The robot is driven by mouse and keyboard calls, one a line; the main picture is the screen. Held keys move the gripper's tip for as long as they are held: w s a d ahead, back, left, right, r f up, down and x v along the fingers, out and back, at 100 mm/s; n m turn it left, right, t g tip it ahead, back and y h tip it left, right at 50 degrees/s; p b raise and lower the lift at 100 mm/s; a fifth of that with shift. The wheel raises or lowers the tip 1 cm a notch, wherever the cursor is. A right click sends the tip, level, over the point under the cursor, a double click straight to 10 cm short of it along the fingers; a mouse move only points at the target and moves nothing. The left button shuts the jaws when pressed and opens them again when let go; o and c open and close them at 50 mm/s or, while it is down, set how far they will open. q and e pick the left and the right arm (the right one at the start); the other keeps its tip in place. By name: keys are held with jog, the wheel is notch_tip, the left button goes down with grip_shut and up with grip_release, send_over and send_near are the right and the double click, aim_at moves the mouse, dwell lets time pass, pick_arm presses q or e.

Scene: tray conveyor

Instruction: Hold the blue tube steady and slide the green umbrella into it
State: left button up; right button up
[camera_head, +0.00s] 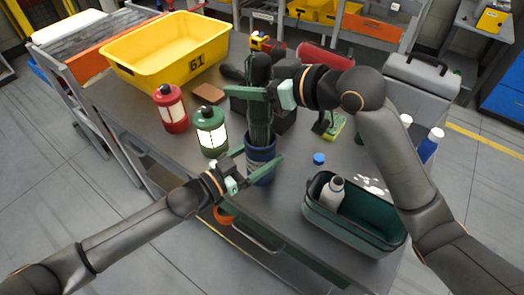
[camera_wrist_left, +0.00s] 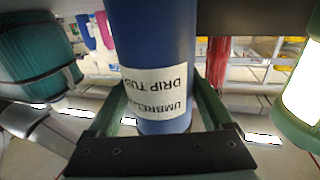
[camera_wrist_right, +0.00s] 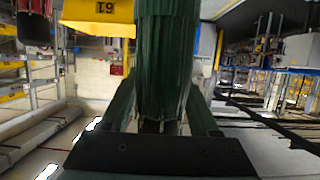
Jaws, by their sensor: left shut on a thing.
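The blue tube (camera_head: 261,173) stands upright near the table's front edge. Its white label shows upside down in the left wrist view (camera_wrist_left: 150,85). My left gripper (camera_head: 252,170) is shut around the tube, with one finger on each side. The dark green umbrella (camera_head: 262,122) is upright and in line with the tube, its lower end at the tube's mouth. How deep it sits is hidden. My right gripper (camera_head: 262,92) is shut on the umbrella above the tube; its fingers flank the ribbed umbrella (camera_wrist_right: 167,60) in the right wrist view.
A green lantern (camera_head: 211,132) stands close left of the tube, with a red lantern (camera_head: 171,108) beyond it. A yellow bin (camera_head: 125,62) is at the back left. A green open container (camera_head: 320,215) holds a bottle at right. A blue cap (camera_head: 319,158) lies between.

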jog(key=o, duration=0.5)
jog(key=v, duration=1.2)
pick_arm(q)
jog(key=o, duration=1.2)
jog(key=shift+a, duration=0.1)
jog(key=v, duration=1.2)
jog(key=shift+r, duration=0.1)
pick_arm(e)
jog(key=shift+a, duration=0.1)
